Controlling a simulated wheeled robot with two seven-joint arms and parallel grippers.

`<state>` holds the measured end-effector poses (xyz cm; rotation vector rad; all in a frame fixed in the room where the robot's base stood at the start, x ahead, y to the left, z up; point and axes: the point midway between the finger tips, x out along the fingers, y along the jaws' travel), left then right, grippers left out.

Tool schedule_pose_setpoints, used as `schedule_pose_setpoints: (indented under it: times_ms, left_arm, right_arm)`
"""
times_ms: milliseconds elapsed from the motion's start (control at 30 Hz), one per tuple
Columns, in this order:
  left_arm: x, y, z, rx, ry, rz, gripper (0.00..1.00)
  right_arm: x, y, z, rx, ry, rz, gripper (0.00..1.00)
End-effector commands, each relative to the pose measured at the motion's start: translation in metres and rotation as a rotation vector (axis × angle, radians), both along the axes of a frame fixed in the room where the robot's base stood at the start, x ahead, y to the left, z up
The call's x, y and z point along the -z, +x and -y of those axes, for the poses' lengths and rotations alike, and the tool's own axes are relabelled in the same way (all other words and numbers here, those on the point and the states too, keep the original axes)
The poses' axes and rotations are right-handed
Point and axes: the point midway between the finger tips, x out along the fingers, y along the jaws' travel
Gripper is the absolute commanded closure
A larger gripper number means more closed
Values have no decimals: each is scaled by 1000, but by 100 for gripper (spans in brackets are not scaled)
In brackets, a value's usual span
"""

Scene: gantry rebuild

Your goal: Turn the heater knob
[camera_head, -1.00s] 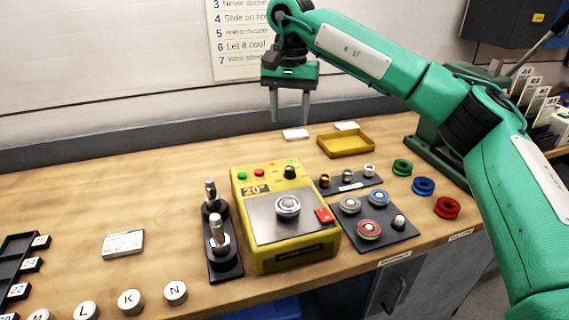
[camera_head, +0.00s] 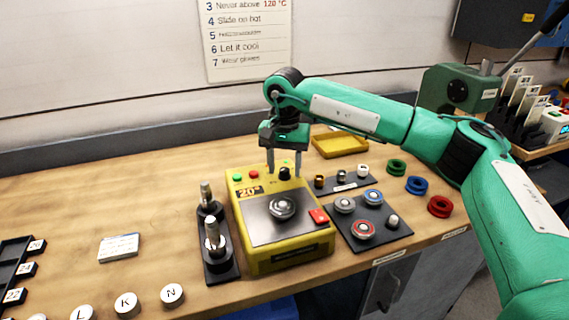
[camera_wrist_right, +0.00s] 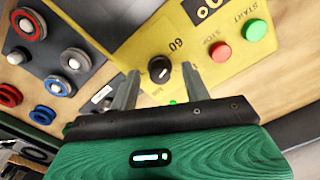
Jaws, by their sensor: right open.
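The yellow heater (camera_head: 290,251) stands on the bench with a dark top plate and a metal piece on it. Its black knob (camera_head: 284,174) sits at the back right of the panel; it also shows in the right wrist view (camera_wrist_right: 159,69), with a pale pointer mark. My right gripper (camera_head: 284,168) is open above the heater's back edge. In the right wrist view its two fingers (camera_wrist_right: 160,80) stand on either side of the knob, with gaps to it. Whether the fingertips are down at knob height is hard to tell. My left gripper is not in view.
A green button (camera_wrist_right: 257,30) and a red button (camera_wrist_right: 221,52) sit beside the knob. A black stand with metal posts (camera_head: 218,250) is left of the heater. A dark mat with bearings (camera_head: 385,230) is to its right. A yellow tray (camera_head: 340,145) lies behind.

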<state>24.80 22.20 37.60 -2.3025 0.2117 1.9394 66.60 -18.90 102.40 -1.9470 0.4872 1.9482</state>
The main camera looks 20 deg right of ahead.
Motion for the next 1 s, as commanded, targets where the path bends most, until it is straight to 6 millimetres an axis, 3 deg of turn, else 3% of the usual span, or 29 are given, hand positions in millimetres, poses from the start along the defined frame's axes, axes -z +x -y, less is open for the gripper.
schedule_pose_setpoints:
  times_ms: [200,433,767,1000]
  left_arm:
    - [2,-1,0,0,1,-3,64]
    - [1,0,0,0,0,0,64]
    - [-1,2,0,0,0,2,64]
    - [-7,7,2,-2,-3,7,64]
  right_arm:
    - [0,0,0,0,0,0,52]
    - [0,0,0,0,0,0,95]
    - [0,0,0,35,0,0,96]
    - [0,0,0,168,1,0,96]
